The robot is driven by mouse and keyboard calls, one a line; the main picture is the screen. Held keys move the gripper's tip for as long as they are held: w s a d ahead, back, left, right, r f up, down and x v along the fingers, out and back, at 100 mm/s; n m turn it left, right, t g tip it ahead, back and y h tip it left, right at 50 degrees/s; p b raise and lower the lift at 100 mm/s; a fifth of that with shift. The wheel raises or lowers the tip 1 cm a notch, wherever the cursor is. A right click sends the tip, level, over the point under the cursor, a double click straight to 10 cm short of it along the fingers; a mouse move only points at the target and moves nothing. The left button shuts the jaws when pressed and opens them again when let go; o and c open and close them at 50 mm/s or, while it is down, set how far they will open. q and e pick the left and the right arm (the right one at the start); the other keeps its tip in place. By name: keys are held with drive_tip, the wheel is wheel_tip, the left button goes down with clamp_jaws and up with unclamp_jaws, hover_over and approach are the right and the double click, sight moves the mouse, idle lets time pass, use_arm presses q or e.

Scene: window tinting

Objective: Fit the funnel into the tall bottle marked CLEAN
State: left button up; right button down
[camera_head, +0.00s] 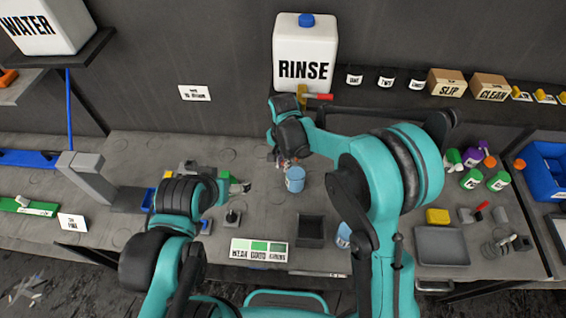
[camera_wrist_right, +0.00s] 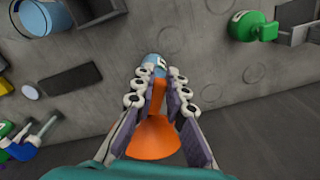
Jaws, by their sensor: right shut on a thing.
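The orange funnel (camera_wrist_right: 156,143) is between the fingers of my right gripper (camera_wrist_right: 158,92) in the right wrist view, which is shut on it. Its wide cone faces the camera and its narrow spout points away. A light blue bottle (camera_wrist_right: 152,62) with a pale label shows just beyond the spout. They overlap in the picture; I cannot tell whether the spout is inside. The label is too small to read. In the head view my right gripper (camera_head: 287,156) is just above a light blue container (camera_head: 295,180); the funnel is hidden there. My left gripper (camera_head: 238,187) is low at left, its jaws unclear.
A black open box (camera_head: 310,231) and a colour card (camera_head: 259,250) lie in front. A grey tray (camera_head: 442,246) and several green and purple bottles stand at the right. A RINSE jug (camera_head: 305,55) stands at the back. Bare bench (camera_head: 150,150) shows at the left.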

drive_tip(key=shift+f+b, duration=1.25)
drive_tip(key=shift+f, duration=0.3)
drive_tip(key=c, duration=1.5)
unclamp_jaws()
drive_tip(key=shift+o, duration=0.2)
wheel_tip(320, 180, up, 12)
drive_tip(key=shift+r, duration=0.1)
